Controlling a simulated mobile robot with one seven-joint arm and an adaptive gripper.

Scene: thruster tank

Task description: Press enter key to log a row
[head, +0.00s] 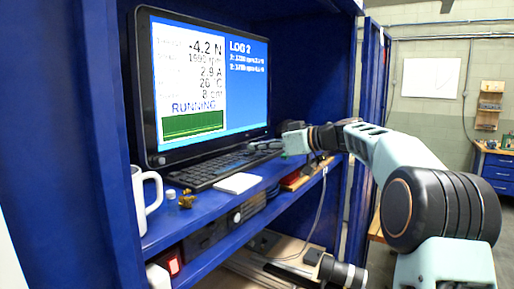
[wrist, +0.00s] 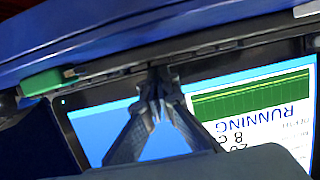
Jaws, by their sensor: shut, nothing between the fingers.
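A black keyboard (head: 222,168) lies on the blue shelf in front of the monitor (head: 205,85). The screen reads "RUNNING" and "LOG 2", with two rows listed below. My gripper (head: 256,147) is shut and empty, at the keyboard's far right end, low over it. In the wrist view my gripper (wrist: 158,82) shows its fingers together, with the upside-down screen (wrist: 255,105) behind them. The fingertips meet a dark strip there. I cannot tell whether they touch a key, and the enter key itself cannot be made out.
A white mug (head: 145,197) and small brass piece (head: 186,200) stand at the shelf's left. A white pad (head: 238,183) lies before the keyboard. A green object (wrist: 45,82) shows in the wrist view. The cabinet's blue side panel (head: 370,95) stands right of the monitor.

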